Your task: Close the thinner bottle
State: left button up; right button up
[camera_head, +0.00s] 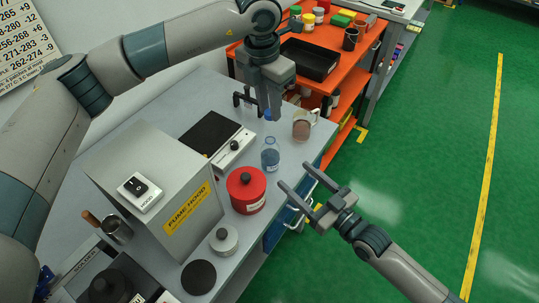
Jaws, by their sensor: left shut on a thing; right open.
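The thinner bottle (270,158) stands upright on the grey bench, clear with bluish contents and a pale label. Its neck points up below my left gripper (268,108). My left gripper hangs pointing down above the bottle, shut on a small blue cap (268,115), which is mostly hidden between the fingers. The cap appears above the bottle mouth and apart from it. My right gripper (298,206) is open and empty, off the bench's front edge and to the lower right of the bottle.
A red lidded can (246,187) stands just in front of the bottle. A glass mug (303,125) with brownish contents is to its right. A hotplate (213,135) is to the left, the fume hood box (160,190) nearer. An orange cart (350,55) stands behind.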

aim_at(277, 159)
jog(key=shift+x, duration=5.95)
jog(key=c, duration=1.6)
pick_arm(q)
jog(key=shift+f, duration=2.45)
jog(key=shift+f, duration=0.1)
jog(key=shift+f, duration=0.8)
jog(key=shift+f, duration=0.55)
pick_arm(e)
grip_shut()
